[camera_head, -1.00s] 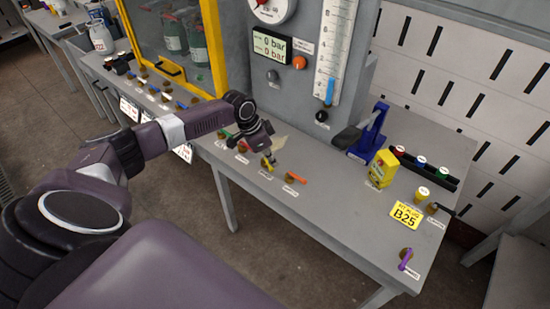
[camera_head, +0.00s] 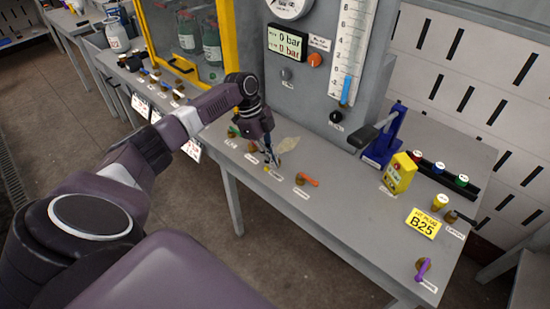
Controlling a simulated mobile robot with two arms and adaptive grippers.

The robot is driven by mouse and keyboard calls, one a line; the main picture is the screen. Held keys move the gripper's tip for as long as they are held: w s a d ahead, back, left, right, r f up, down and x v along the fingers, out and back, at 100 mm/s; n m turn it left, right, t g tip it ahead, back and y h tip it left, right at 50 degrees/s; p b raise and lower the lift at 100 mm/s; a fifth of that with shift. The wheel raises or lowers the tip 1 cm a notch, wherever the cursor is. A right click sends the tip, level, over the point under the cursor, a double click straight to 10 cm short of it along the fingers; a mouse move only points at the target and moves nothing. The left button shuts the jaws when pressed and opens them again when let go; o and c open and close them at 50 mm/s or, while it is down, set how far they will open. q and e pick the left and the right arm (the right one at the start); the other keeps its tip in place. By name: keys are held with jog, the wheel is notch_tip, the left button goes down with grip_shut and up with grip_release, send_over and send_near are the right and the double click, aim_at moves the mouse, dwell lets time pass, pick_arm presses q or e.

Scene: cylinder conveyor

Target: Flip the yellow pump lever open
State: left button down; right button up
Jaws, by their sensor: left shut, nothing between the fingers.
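A row of small valves with coloured levers runs along the front of the grey bench. The yellow lever (camera_head: 267,168) is mostly hidden behind my left gripper; only a small yellow bit shows. My left gripper (camera_head: 270,157) points down at this lever, shut and with nothing held. Its fingertips are at or very close to the lever; I cannot tell whether they touch or which way the lever is turned. My right gripper is not in view.
An orange lever (camera_head: 309,181) sits just right of the gripper, and a green one (camera_head: 233,132) to the left. A blue hand pump (camera_head: 386,143) and yellow box (camera_head: 400,174) stand further right. A purple lever (camera_head: 423,268) is at the right front.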

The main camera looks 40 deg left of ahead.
pick_arm(q)
jog(key=shift+s+a, duration=0.15)
jog(key=shift+a, duration=0.3)
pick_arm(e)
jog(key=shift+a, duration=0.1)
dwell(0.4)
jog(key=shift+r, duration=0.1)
pick_arm(q)
jog(key=d+p, duration=0.2)
jog(key=d+r+p, duration=0.1)
jog(key=d, duration=0.1)
jog(key=shift+d+r+p, duration=0.2)
jog(key=shift+p, duration=0.2)
jog(key=shift+s+a+r+b, duration=0.1)
jog(key=shift+a+r+b, duration=0.55)
jog(key=shift+b, duration=0.1)
jog(key=b+v, duration=0.1)
jog(key=v, duration=0.7)
jog(key=shift+w+d, duration=0.15)
jog(key=shift+w, duration=0.2)
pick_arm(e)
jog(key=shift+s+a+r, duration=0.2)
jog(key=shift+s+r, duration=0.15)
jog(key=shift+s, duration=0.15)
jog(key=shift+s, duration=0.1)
